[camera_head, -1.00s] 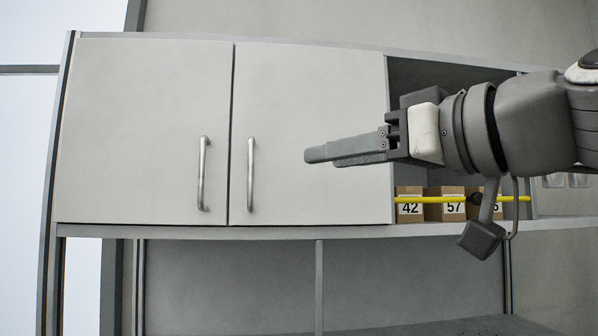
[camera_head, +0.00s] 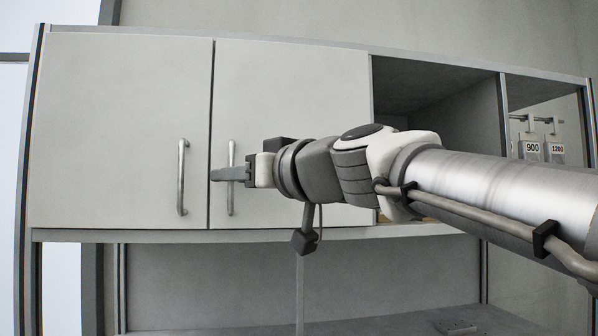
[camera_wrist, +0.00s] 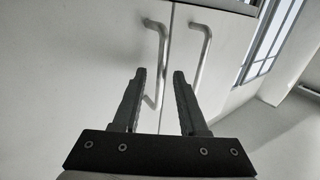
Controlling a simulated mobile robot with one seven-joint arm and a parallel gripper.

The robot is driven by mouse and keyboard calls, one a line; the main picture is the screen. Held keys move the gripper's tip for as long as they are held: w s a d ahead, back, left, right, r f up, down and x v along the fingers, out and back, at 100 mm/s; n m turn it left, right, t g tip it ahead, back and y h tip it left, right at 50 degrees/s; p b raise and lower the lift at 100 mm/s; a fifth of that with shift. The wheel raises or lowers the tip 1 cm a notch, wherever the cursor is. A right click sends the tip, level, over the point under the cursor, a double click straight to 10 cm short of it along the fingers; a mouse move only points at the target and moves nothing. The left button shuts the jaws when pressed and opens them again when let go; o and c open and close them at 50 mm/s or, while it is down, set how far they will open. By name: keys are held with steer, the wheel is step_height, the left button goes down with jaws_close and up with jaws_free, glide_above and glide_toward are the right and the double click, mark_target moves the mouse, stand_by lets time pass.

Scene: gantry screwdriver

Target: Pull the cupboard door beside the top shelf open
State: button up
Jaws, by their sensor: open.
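The cupboard's right door (camera_head: 290,90) is a flat pale panel beside the open shelf (camera_head: 440,95), and it is shut. Its upright silver bar handle (camera_head: 231,152) is near its left edge. My gripper (camera_head: 213,175) is at this handle, its fingers crossing the handle's middle and hiding that part. In the wrist view, my gripper (camera_wrist: 159,74) is open, with one bar handle (camera_wrist: 162,75) showing between the two fingers, nearer the left one. I cannot tell whether either finger touches it.
The left door (camera_head: 110,120) is also shut, and its handle (camera_head: 181,178) is close to the left of my fingertips. A ledge (camera_head: 110,236) runs below the doors. Tags numbered 900 (camera_head: 531,149) and 1200 (camera_head: 557,150) hang at the right. My arm covers much of the open shelf.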

steer(key=shift+c, duration=0.2)
jaws_close()
stand_by(1.3)
